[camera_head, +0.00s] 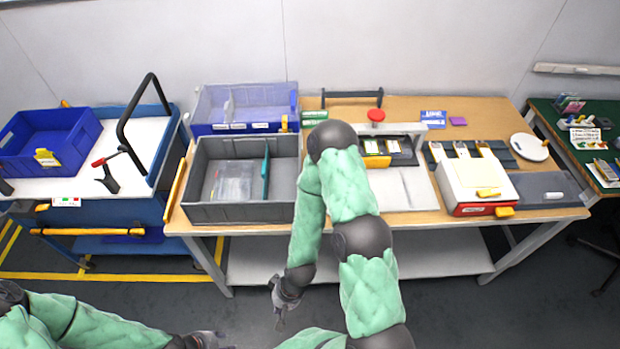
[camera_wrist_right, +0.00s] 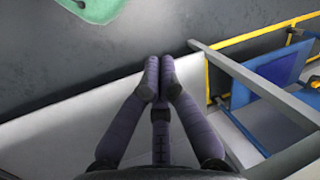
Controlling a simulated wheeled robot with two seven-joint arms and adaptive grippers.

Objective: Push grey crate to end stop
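The grey crate (camera_head: 240,212) sits on the left part of the wooden table, with clear flat pouches and a teal divider inside. I cannot make out for certain which part is the end stop; a yellow strip (camera_head: 178,182) runs along the table's left edge, left of the crate. My right gripper (camera_head: 279,318) hangs below and in front of the table, apart from the crate. In the right wrist view its fingers (camera_wrist_right: 159,64) are together with nothing between them. My left gripper (camera_head: 212,340) is low at the bottom edge, partly cut off.
A blue crate with a clear lid (camera_head: 240,104) stands behind the grey crate. A blue cart (camera_head: 110,215) with a blue bin (camera_head: 60,135) stands left of the table. A white-and-red device (camera_head: 472,180) is on the right. A white shelf (camera_head: 420,253) lies under the tabletop.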

